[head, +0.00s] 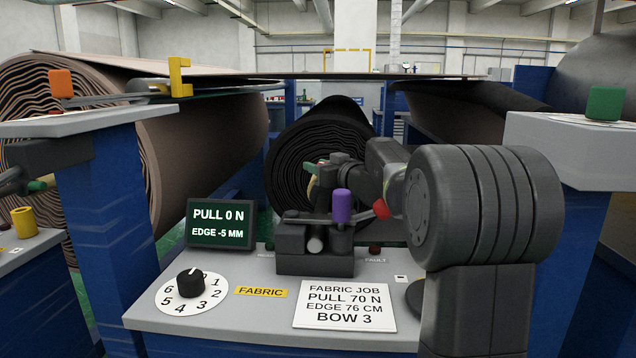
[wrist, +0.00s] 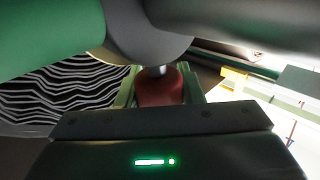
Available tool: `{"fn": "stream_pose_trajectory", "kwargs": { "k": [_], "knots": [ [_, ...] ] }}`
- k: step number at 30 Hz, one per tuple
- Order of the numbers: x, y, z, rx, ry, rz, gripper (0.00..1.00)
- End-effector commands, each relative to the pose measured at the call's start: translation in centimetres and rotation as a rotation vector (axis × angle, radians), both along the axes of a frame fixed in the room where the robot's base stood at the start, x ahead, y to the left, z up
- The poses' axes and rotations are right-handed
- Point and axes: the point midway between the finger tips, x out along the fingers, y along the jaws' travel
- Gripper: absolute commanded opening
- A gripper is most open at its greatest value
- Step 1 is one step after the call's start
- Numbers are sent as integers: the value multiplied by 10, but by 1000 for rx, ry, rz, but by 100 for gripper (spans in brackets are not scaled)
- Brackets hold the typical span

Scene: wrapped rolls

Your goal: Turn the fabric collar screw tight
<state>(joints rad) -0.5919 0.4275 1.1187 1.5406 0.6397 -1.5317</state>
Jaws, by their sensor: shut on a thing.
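My gripper (head: 313,184) is in front of the end of the dark fabric roll (head: 292,172) in the head view. In the wrist view its two green fingers (wrist: 160,92) are shut on a dark red knob (wrist: 160,84), which I take to be the fabric collar screw. A short silvery shank (wrist: 157,71) joins the knob to a grey rounded part (wrist: 150,40), apparently the collar. In the head view the held knob is hidden behind the gripper and arm. How tight the screw is cannot be seen.
Below my gripper stands a dark block (head: 315,250) with a purple cylinder (head: 342,206) and a red-ended lever (head: 381,209). A screen (head: 221,225) reads PULL 0 N, EDGE -5 MM. A numbered dial (head: 190,284) and job card (head: 344,305) are on the grey console.

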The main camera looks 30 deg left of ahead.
Motion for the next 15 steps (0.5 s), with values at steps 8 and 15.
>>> {"fn": "stream_pose_trajectory", "kwargs": {
  "k": [8, 15],
  "knots": [
    [2, -1, -1, 1, -1, -135, 11],
    [3, -1, 0, -1, 0, -190, 11]
  ]
}}
